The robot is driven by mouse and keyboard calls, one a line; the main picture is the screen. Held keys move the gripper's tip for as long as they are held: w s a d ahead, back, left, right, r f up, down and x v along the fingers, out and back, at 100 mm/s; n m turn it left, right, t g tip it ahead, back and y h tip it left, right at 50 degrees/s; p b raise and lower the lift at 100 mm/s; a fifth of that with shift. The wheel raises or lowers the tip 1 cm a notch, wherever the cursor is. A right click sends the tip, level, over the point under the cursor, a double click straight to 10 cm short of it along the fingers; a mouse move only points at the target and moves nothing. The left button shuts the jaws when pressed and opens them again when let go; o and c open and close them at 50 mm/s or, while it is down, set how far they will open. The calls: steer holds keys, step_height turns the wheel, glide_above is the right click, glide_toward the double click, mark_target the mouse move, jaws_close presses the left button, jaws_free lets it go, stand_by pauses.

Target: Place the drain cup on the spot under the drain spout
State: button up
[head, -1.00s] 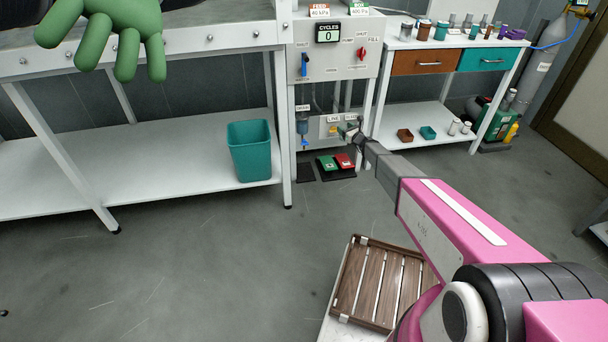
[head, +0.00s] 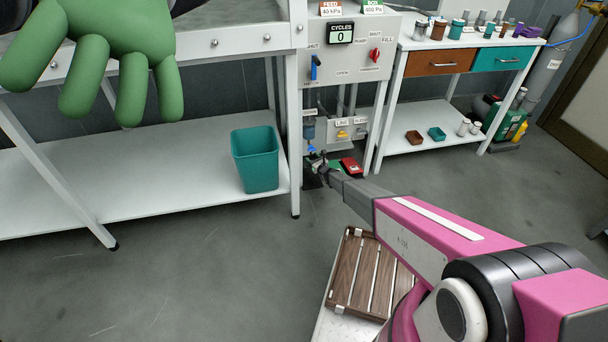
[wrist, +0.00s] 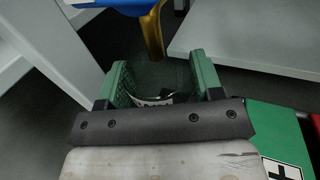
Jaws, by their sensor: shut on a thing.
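The drain cup (wrist: 155,100) is between my gripper's green finger pads (wrist: 160,88) in the wrist view. It looks clear, with a pale label, and my gripper is shut on it. The brass drain spout (wrist: 152,38) with a blue handle (wrist: 118,6) comes down just beyond and above the cup. In the head view my gripper (head: 318,163) is low at the panel's foot, close by the blue drain valve (head: 311,149). A dark pad (head: 312,183) lies on the floor below it. The spot is largely hidden by my gripper, and I cannot tell whether the cup touches the floor.
A red pedal (head: 351,166) and a green pedal (wrist: 270,125) sit to the right of my gripper. A white bench leg (head: 296,190) and a teal bin (head: 256,160) stand to the left. A slatted wooden crate (head: 368,280) is nearer. Open floor lies in front.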

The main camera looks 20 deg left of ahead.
steer(key=shift+w+a+f, duration=0.15)
steer(key=shift+w+a, duration=0.05)
steer(key=shift+a, duration=0.15)
steer(key=shift+w+a+f, duration=0.1)
steer(key=shift+f, duration=0.25)
step_height(320, 180, down, 9)
steer(key=shift+f, duration=0.1)
steer(key=shift+f, duration=0.1)
steer(key=o, duration=1)
